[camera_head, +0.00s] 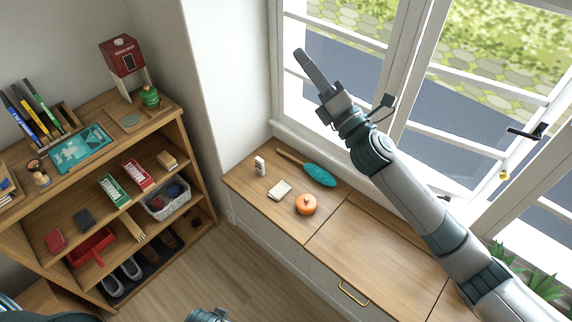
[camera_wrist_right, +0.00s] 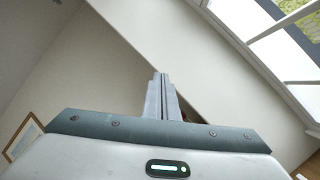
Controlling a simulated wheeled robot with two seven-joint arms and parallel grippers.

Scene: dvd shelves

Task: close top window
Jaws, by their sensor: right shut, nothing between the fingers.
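The window has white-framed panes with crossbars. A large pane (camera_head: 455,105) fills the upper right of the head view, and a narrower pane (camera_head: 345,60) is to its left behind my right arm. A dark handle (camera_head: 527,131) is on the right part of the frame. I cannot tell for certain which sash stands open. My right gripper (camera_head: 300,56) is raised in front of the left pane, its fingers shut and empty, pointing up and left. In the right wrist view its closed fingers (camera_wrist_right: 161,95) point at bare wall. My left gripper's fingers do not show.
Below the window a wooden cabinet top (camera_head: 335,225) holds a teal brush (camera_head: 320,175), an orange pot (camera_head: 306,204) and small items. A filled shelf unit (camera_head: 195,155) stands left. A green plant (camera_head: 525,275) is at lower right. Floor (camera_head: 215,275) between is clear.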

